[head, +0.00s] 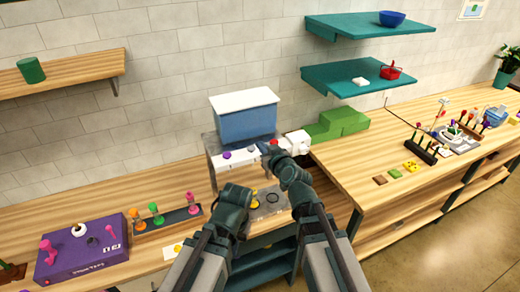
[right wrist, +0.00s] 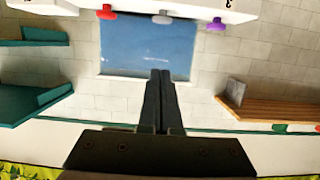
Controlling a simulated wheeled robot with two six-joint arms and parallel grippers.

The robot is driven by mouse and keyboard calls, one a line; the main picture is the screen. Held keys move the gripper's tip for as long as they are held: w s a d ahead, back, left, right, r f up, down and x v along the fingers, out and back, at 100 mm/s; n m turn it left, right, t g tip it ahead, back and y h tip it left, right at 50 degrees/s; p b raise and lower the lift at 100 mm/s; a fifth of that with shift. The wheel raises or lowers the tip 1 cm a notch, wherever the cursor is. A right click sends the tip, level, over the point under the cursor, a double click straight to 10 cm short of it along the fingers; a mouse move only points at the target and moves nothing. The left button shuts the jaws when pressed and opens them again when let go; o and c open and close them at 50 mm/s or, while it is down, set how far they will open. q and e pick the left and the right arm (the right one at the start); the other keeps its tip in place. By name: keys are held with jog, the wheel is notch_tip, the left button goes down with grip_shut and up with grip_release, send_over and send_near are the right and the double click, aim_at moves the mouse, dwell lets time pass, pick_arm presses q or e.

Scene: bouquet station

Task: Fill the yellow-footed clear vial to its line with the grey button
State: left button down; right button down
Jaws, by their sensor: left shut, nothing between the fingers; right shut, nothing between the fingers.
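The dispenser (head: 225,172) has a blue tank (head: 246,124) and a row of buttons. The grey button (right wrist: 161,19) sits between a red button (right wrist: 105,13) and a purple button (right wrist: 216,24) in the right wrist view. My right gripper (right wrist: 160,75) is shut and empty; its tips line up with the grey button in that view, with a gap between them in the picture. In the head view my right gripper (head: 270,150) is at the dispenser's front. A yellow bit (head: 254,191), perhaps the vial's foot, shows below; its clear body and line cannot be made out. My left gripper (head: 248,203) is shut beside it.
A dark rack (head: 172,219) with orange, green and pink-topped vials stands left on the counter, beside a purple box (head: 85,250). Green blocks (head: 338,122) lie right of the dispenser. Teal shelves (head: 340,76) hang above the right counter.

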jog(key=b, duration=0.2)
send_over(252, 152)
jog(key=shift+s+d+f, duration=0.15)
jog(key=shift+s+f, duration=0.05)
jog(key=shift+f, duration=0.35)
jog(key=shift+s+d+f, duration=0.15)
jog(key=shift+f, duration=0.4)
notch_tip(252, 152, down, 2)
jog(key=shift+w+a+f+b, duration=0.1)
jog(key=shift+b, duration=0.85)
jog(key=shift+f+b, duration=0.9)
jog(key=shift+b, duration=0.05)
jog(key=shift+f+b, duration=0.95)
jog(key=shift+f, duration=0.15)
jog(key=shift+s, duration=0.3)
